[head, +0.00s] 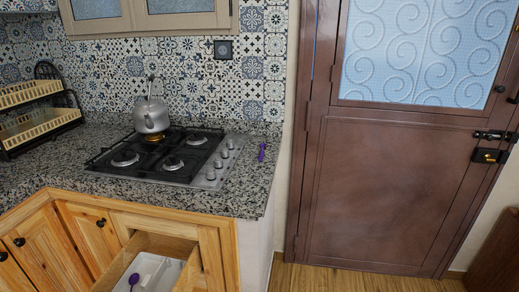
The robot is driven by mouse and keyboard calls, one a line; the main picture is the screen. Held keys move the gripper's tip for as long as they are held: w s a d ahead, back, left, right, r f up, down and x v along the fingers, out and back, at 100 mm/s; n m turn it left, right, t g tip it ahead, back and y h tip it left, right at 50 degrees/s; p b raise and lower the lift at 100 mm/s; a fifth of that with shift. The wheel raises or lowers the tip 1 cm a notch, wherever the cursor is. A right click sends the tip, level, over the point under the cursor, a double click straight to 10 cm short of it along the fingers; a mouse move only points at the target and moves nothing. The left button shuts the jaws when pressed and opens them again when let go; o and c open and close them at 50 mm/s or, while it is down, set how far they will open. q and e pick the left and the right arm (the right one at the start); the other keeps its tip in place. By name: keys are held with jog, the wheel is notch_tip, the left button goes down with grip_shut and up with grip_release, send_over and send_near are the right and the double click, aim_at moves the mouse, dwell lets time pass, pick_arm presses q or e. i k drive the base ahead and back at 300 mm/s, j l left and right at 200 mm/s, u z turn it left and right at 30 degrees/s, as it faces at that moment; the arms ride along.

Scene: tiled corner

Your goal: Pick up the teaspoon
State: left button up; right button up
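A small purple utensil (262,152) lies on the granite counter, to the right of the gas hob. A second purple utensil (134,280), with a rounded end showing, is in the open drawer at the bottom of the head view. Both are small in the picture, and I cannot tell for certain which is the teaspoon. Neither of my grippers is in view.
The granite counter (240,190) carries a gas hob (205,178) with a metal kettle (151,117) on it. A dish rack (30,137) stands at the left. The open wooden drawer holds a white tray (150,263). A brown door (390,190) is at the right.

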aim_at(263, 145)
jog(key=i+l+u, duration=0.25)
jog(key=i+l, duration=0.2)
jog(key=l, duration=0.25)
jog(key=i+l+u, duration=0.15)
jog(key=l, duration=0.2)
jog(key=i+l+u, duration=0.1)
jog(key=i+l, duration=0.15)
jog(key=l, duration=0.15)
jog(key=i+l+u, duration=0.15)
jog(key=l, duration=0.25)
